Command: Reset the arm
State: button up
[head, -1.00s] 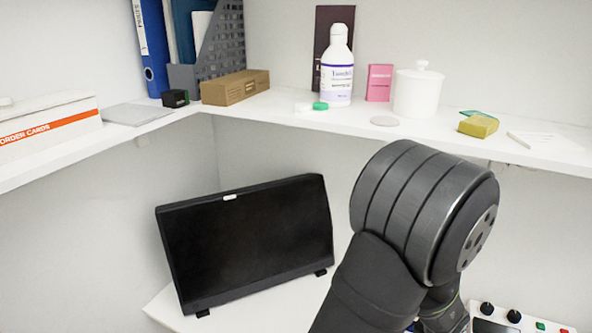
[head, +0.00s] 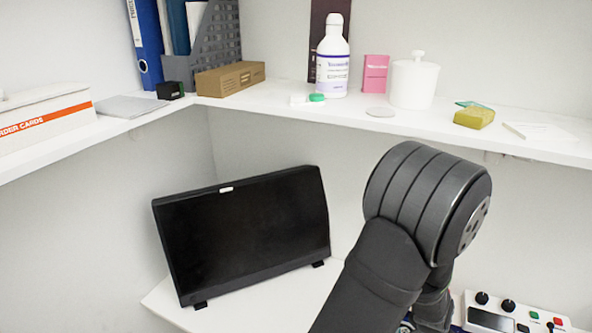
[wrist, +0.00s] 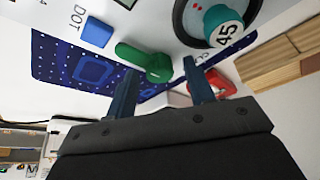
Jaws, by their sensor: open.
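My gripper (wrist: 160,67) shows in the wrist view with its two dark blue fingers apart. A green rounded piece (wrist: 145,62) appears between and beyond the fingertips; I cannot tell whether anything touches it. No object is clearly held. In the head view my dark grey arm (head: 425,205) rises from the bottom edge, right of the black monitor (head: 245,235). My gripper is out of sight there.
In the head view, a white shelf (head: 330,118) holds a bottle (head: 333,62) and jar (head: 413,84). A control box (head: 515,315) stands lower right.

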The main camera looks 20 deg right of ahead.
jog(key=shift+w+m+g, duration=0.1)
jog(key=shift+m+g, duration=0.4)
jog(key=shift+m, duration=1)
jog(key=o, duration=1.1)
jog(key=w+a+r+n, duration=0.25)
jog(key=w+r, duration=0.25)
jog(key=w, duration=0.3)
jog(key=w+a+r+n, duration=0.2)
jog(key=w+r+n, duration=0.2)
jog(key=w+r, duration=0.3)
jog(key=w+a+r+n, duration=0.2)
jog(key=w+r+n, duration=0.2)
jog(key=w, duration=0.6)
jog(key=shift+g, duration=0.4)
jog(key=x, duration=0.9)
jog(key=shift+s+f, duration=0.15)
jog(key=v, duration=1)
jog(key=shift+c, duration=0.3)
